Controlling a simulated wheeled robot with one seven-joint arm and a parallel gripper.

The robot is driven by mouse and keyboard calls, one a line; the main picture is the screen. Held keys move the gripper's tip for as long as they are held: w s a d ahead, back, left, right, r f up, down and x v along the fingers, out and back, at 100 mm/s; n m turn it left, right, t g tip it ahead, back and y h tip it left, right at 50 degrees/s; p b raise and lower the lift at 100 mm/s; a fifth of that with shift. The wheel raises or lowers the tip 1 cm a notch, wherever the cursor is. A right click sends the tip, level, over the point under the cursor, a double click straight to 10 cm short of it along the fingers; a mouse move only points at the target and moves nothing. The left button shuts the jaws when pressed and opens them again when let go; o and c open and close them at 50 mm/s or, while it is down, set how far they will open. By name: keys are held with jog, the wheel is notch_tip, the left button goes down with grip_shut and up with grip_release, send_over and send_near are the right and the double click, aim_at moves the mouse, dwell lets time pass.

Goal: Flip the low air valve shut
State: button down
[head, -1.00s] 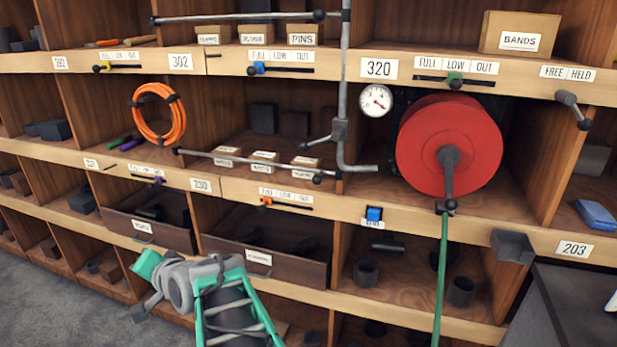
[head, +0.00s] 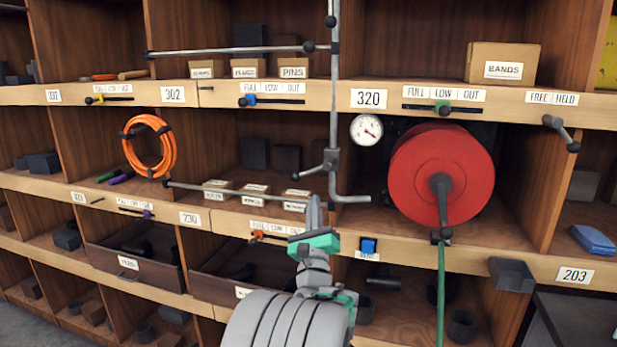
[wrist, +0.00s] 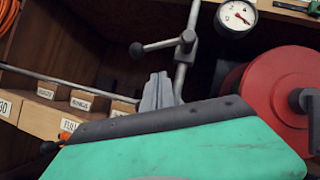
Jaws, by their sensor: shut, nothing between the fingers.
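A grey air pipe (head: 334,90) runs down in front of the shelves and bends right at its foot. The low air valve (head: 331,160) sits on it just above the bend. Its lever points left and slightly down, out from the pipe, ending in a black knob (head: 296,176). In the wrist view the valve (wrist: 186,40) and knob (wrist: 136,49) are above my gripper. My gripper (head: 313,203) is shut and empty, pointing up just below the lever. Its fingers (wrist: 158,90) also show in the wrist view, apart from the lever.
A round gauge (head: 367,130) and a red reel (head: 440,175) stand right of the pipe. A horizontal rod (head: 230,190) crosses the bay on the left, before small labelled boxes (head: 255,195). The shelf edge (head: 400,250) lies below.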

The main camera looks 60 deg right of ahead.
aim_at(300, 178)
jog(key=r+p, duration=0.1)
jog(key=w+d+r+p, duration=0.1)
jog(key=w+r+p, duration=0.1)
jog(key=r, duration=0.1)
jog(key=shift+w+d, duration=0.1)
jog(key=shift+d, duration=0.1)
jog(key=r+p, duration=0.1)
jog(key=p, duration=0.1)
jog(key=w+r+p, duration=0.1)
jog(key=p, duration=0.1)
jog(key=r+p, duration=0.1)
jog(key=p, duration=0.2)
jog(key=shift+w+a, duration=0.2)
jog(key=shift+w, duration=0.15)
jog(key=shift+f, duration=0.1)
jog(key=shift+w+f, duration=0.15)
